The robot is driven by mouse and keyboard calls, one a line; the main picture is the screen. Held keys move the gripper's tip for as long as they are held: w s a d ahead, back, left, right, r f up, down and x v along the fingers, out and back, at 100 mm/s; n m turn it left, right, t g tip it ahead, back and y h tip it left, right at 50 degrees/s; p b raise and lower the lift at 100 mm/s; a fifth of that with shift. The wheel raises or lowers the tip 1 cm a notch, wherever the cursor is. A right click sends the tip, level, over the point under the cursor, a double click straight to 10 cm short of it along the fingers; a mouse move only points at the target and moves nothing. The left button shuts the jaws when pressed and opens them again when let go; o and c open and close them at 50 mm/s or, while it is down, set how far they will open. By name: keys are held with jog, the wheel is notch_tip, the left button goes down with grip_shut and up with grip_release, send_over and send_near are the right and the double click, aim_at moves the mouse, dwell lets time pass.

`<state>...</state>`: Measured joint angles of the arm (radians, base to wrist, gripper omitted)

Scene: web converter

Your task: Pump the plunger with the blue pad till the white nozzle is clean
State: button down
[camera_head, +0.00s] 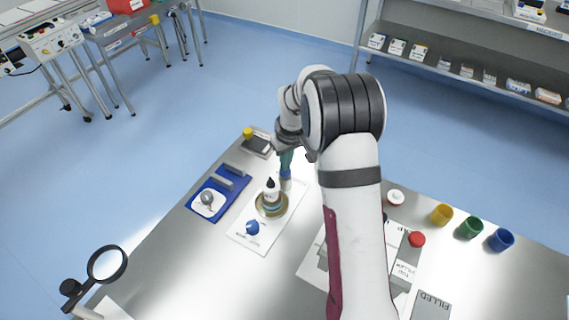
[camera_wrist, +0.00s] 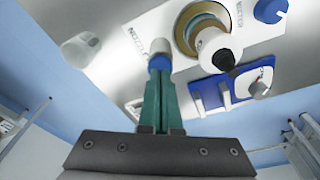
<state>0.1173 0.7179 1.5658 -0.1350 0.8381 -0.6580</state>
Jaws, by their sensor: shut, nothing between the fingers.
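A white nozzle (camera_head: 271,195) with a black tip stands upright in a round brass-coloured base on a white plate (camera_head: 243,236). It also shows in the wrist view (camera_wrist: 212,42). A white post, the plunger (camera_wrist: 159,46), stands beside it with a blue pad (camera_wrist: 159,63) on top. In the head view the plunger (camera_head: 286,184) is mostly hidden by the gripper. My gripper (camera_head: 286,168) is shut and empty, pointing down over the plunger. Its green fingertips (camera_wrist: 160,76) are at the blue pad; I cannot tell whether they press it.
A blue knob (camera_head: 252,228) sits on the plate's near side. A white cylinder (camera_wrist: 80,48) stands on the plunger's other side. Yellow (camera_head: 442,214), green (camera_head: 470,228) and blue (camera_head: 500,240) cups stand right. My arm hides the bench middle.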

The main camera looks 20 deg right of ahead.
jog(key=shift+r, duration=1.85)
jog(key=shift+r, duration=3)
jog(key=shift+s, duration=0.1)
jog(key=s+a+r+m, duration=0.2)
jog(key=s+r, duration=0.1)
jog(key=s, duration=0.5)
jog(key=s+a+r+m, duration=0.2)
jog(key=s+r, duration=0.2)
jog(key=s, duration=0.3)
jog(key=s+a+f+m+g, duration=0.1)
jog(key=s+a+m, duration=0.1)
jog(key=s, duration=0.8)
jog(key=s+a+f+m+g+y, duration=0.1)
jog(key=s+a+f+m, duration=0.1)
jog(key=s, duration=0.8)
jog(key=shift+m, duration=0.3)
